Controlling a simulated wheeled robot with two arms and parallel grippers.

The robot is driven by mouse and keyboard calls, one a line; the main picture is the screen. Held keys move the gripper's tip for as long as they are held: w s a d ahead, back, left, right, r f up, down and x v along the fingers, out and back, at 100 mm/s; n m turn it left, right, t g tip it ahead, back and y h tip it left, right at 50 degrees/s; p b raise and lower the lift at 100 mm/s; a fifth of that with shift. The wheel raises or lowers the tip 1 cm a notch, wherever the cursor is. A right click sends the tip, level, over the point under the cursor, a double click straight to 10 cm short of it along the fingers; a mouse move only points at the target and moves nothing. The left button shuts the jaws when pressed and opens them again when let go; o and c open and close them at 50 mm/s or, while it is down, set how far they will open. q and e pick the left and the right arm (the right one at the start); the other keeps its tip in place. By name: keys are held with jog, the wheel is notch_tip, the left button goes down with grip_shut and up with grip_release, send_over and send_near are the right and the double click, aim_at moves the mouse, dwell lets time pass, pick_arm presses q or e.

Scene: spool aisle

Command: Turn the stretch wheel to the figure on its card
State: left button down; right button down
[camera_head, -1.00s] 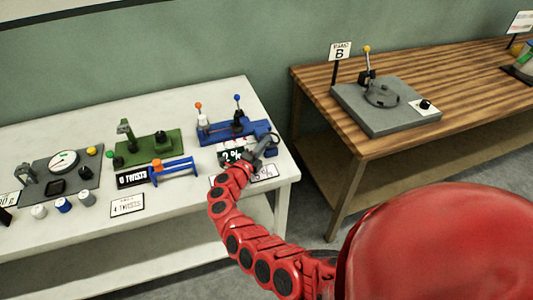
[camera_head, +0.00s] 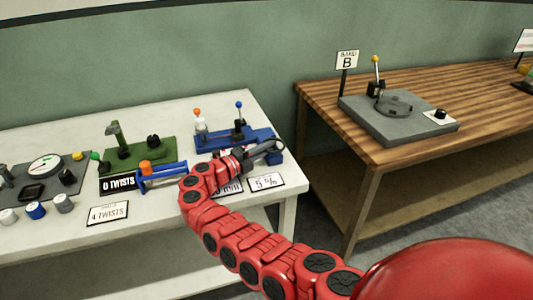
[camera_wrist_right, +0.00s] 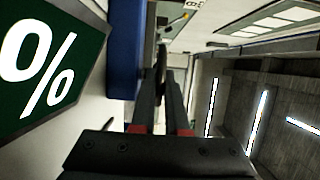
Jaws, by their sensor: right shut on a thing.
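The blue stretch device (camera_head: 228,138) stands at the right end of the white table, with an orange-topped and a blue-topped post. The stretch wheel (camera_wrist_right: 161,62) shows in the right wrist view as a dark, thin edge-on shape between the fingers. My right gripper (camera_head: 276,147) is shut on it at the device's right end. A white card reading 5 % (camera_head: 266,181) lies in front. My left gripper is out of view.
A green twist device (camera_head: 140,153) with a 0 TWISTS readout and a 4 TWISTS card (camera_head: 108,213) stand left, beside a blue frame (camera_head: 160,177). A grey gauge unit (camera_head: 45,180) is farther left. A wooden bench (camera_head: 340,120) stands right, across a gap.

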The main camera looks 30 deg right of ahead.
jog(key=shift+r, duration=0.15)
jog(key=c, duration=1.2)
grip_release()
jog(key=shift+w, duration=0.1)
jog(key=shift+s+a+b, duration=0.15)
jog(key=shift+a, duration=1.1)
jog(key=shift+s+a+b, duration=0.15)
jog(key=shift+s+a, duration=0.05)
jog(key=shift+a, duration=1)
jog(key=shift+s+a+b, duration=0.15)
jog(key=shift+a, duration=1.1)
